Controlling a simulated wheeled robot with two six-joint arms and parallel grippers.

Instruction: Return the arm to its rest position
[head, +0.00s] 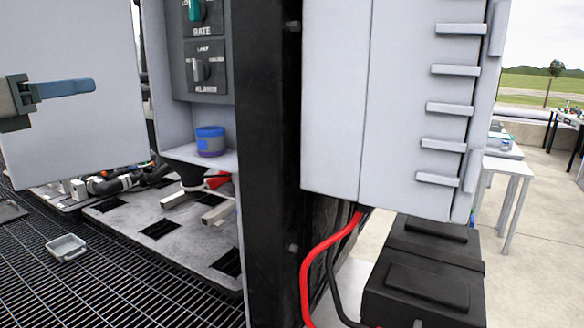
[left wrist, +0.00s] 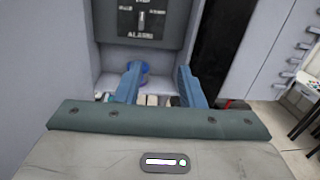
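My left gripper (head: 66,88) comes in from the left edge of the head view, its blue fingers pointing right in front of a pale grey panel. The left wrist view shows its two blue fingers (left wrist: 160,86) spread apart, with nothing held between them. Beyond the fingers, an open grey cabinet (head: 171,88) holds a blue and purple jar (head: 210,141) on its shelf. The left finger partly hides the jar (left wrist: 144,68) in the left wrist view. My right gripper is in neither view.
A black post (head: 267,160) and a large grey cabinet (head: 336,100) stand right of the open cabinet. A red cable (head: 319,262) hangs beside black cases (head: 425,280). A small metal tray (head: 67,248) lies on the dark grating (head: 110,290). Control switches (head: 207,68) sit above the jar.

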